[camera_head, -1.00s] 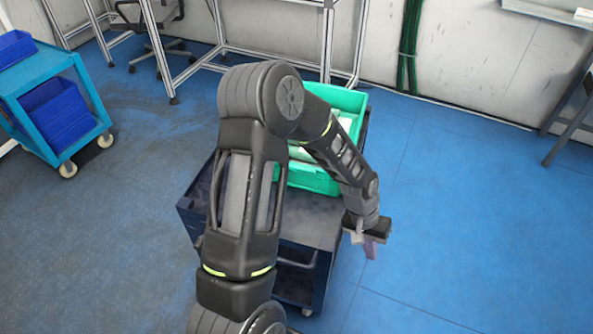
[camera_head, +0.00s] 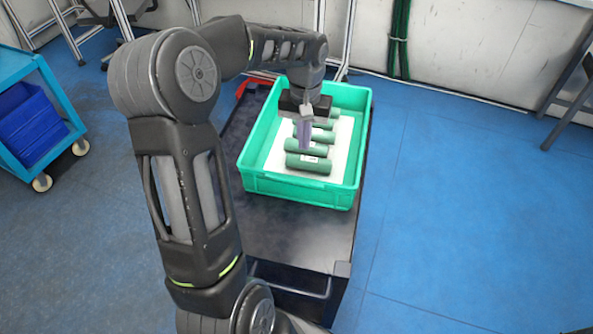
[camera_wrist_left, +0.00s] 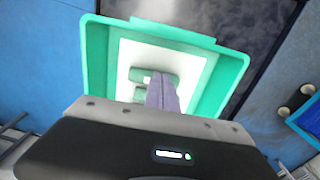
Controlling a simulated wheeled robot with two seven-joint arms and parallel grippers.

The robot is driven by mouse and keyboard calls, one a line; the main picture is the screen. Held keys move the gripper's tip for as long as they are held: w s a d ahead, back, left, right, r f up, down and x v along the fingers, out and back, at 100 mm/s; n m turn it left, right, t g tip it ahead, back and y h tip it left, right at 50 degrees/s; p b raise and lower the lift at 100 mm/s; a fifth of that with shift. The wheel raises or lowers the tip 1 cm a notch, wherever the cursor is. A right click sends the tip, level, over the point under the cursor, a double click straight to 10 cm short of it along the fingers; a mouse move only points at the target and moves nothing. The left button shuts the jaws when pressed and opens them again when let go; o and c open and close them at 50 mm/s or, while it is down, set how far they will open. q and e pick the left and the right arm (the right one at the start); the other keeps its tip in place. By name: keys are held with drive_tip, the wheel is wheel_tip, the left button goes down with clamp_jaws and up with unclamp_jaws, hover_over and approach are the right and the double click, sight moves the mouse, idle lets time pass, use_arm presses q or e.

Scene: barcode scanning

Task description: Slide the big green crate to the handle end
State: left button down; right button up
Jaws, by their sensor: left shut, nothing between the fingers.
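The big green crate (camera_head: 300,192) sits on the dark cart top (camera_head: 290,235), toward its far part; bare cart top lies between it and the handle (camera_head: 290,290) at the near end. Several dark green cylinders (camera_head: 308,163) lie on a white sheet inside it. My left gripper (camera_head: 305,145) is shut and points down over the crate's inside; whether it touches a cylinder I cannot tell. In the left wrist view the closed fingers (camera_wrist_left: 162,95) show in front of the crate (camera_wrist_left: 97,60), partly covering the cylinders. My right gripper is out of view.
A red object (camera_head: 250,88) is at the crate's far left corner, partly hidden by my arm. A teal cart (camera_head: 35,70) with blue bins (camera_head: 28,128) stands at the left. Blue floor to the right is clear.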

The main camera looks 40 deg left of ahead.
sight(300, 178)
use_arm(q)
drive_tip(key=shift+f, duration=0.1)
wheel_tip(300, 178, down, 10)
drive_tip(key=shift+b, duration=0.4)
drive_tip(key=s, duration=0.1)
drive_tip(key=s+d, duration=0.1)
drive_tip(key=s, duration=0.1)
drive_tip(key=shift+d, duration=0.25)
drive_tip(key=shift+s+d, duration=0.15)
drive_tip(key=shift+s, duration=0.15)
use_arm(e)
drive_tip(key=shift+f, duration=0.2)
